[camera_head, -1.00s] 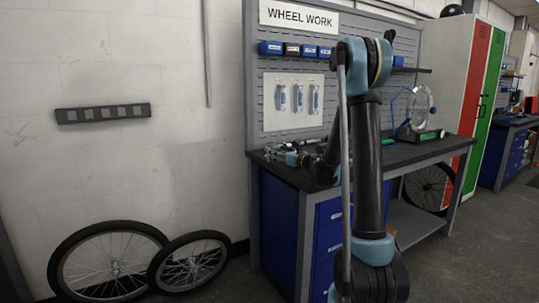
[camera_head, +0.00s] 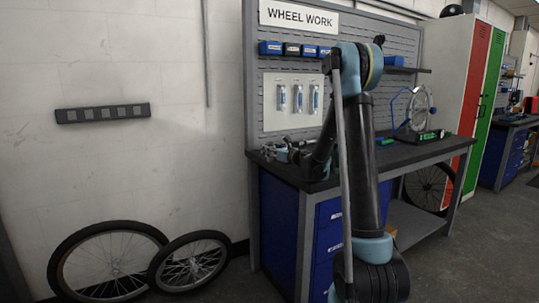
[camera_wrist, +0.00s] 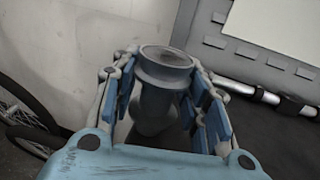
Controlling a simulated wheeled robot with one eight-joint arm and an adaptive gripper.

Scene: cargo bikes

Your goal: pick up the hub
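The hub (camera_wrist: 166,62) is a grey, cylindrical part with a round rim and a narrower body, seen in the wrist view. It stands between the two blue-padded fingers of my gripper (camera_wrist: 163,78). The fingers are spread on either side of it, and I see no clear grip on it. The lower part of the hub is dark and partly hidden by the right finger pads. In the head view my gripper (camera_head: 284,151) is at the left end of the workbench top (camera_head: 420,151). The hub is too small to tell apart there.
A pegboard (camera_head: 352,115) with blue bins (camera_head: 298,49) rises behind the bench. A wheel stand (camera_head: 415,112) is at its right. Two wheels (camera_head: 108,262) lean on the wall at the left. A shiny rod (camera_wrist: 255,94) lies right of the gripper.

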